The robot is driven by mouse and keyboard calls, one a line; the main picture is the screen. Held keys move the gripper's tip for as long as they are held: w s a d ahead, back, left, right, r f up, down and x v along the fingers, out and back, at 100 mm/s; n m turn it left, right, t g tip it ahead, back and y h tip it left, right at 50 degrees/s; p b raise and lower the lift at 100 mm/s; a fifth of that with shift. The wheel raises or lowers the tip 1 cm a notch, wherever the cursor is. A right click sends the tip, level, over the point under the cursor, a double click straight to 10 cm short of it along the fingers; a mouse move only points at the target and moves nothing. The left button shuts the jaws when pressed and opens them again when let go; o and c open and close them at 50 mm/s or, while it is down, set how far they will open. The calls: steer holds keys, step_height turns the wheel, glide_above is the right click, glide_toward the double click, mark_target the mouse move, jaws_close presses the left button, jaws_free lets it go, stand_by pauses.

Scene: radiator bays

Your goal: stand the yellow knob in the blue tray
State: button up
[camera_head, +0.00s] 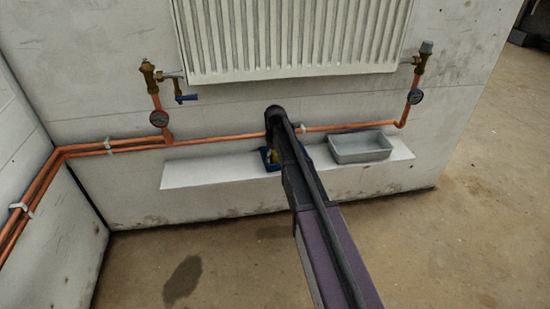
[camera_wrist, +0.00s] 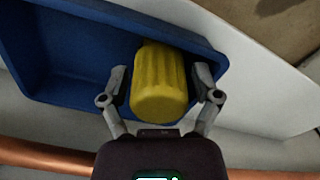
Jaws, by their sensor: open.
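The yellow knob (camera_wrist: 160,88) is inside the blue tray (camera_wrist: 62,62), close to one of its long walls. It seems to stand on the tray floor, though its base is hidden. My gripper (camera_wrist: 160,74) is open, with one finger on each side of the knob. The fingertips are at or very near the knob's sides; I cannot tell if they touch. In the head view my arm hides most of the blue tray (camera_head: 271,168), and only a little of the knob (camera_head: 270,156) shows.
The tray sits on a white shelf (camera_head: 212,170) along the wall. A grey bin (camera_head: 361,157) stands on the shelf to the right. A copper pipe (camera_head: 225,138) runs just above the shelf, below the radiator (camera_head: 290,40). Valves flank the radiator. The shelf's left part is clear.

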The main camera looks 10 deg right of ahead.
steer(key=shift+r+p, duration=3.25)
steer(key=shift+r, duration=0.25)
steer(key=s+d+m, duration=0.1)
steer(key=s+m, duration=0.4)
steer(key=s, duration=2.3)
steer(key=shift+s+d+m, duration=0.25)
steer(key=shift+d+m, duration=0.05)
steer(key=shift+d, duration=0.05)
